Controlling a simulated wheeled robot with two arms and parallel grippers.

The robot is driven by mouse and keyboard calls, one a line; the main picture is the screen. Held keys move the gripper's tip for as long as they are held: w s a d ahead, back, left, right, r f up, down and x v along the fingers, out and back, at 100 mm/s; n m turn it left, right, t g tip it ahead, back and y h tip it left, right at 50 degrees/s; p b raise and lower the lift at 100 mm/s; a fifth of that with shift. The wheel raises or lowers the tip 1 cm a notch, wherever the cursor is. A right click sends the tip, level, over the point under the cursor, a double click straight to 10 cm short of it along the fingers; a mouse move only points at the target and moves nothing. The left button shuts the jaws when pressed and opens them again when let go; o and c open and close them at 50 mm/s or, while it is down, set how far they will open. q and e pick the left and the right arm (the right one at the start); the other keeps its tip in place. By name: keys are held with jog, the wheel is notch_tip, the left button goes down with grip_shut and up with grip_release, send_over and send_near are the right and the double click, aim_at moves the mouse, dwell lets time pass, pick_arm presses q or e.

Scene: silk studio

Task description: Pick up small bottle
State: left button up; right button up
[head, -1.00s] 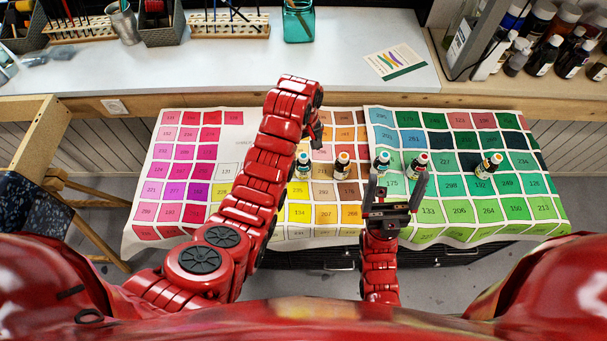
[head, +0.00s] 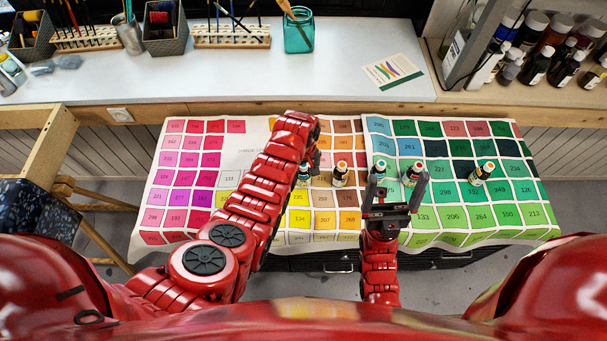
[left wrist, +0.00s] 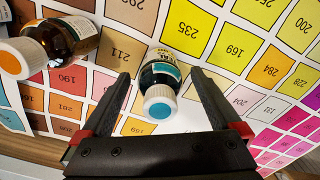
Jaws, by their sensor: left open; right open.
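Several small dark bottles with pale caps stand on the colour chart. In the head view one bottle (head: 303,173) is close to my left gripper, and another bottle (head: 340,174) stands just right of it. Two more, a teal-topped bottle (head: 379,169) and a red-topped bottle (head: 413,173), stand at my right gripper (head: 388,190), which is open with its fingers near them. A further bottle (head: 482,173) stands at the right. In the left wrist view my open left gripper (left wrist: 160,95) has a bottle (left wrist: 160,80) between its fingers, apparently unheld. Another bottle (left wrist: 45,45) is at upper left.
The colour chart (head: 180,215) drapes over the low table. A white counter (head: 220,75) behind carries brush holders, a teal jar (head: 298,32) and a card (head: 393,70). Larger dark bottles (head: 565,62) stand at the back right. A wooden stool (head: 95,200) is at left.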

pick_arm(q)
grip_shut()
dwell(0.4)
jog(key=shift+r, duration=0.1)
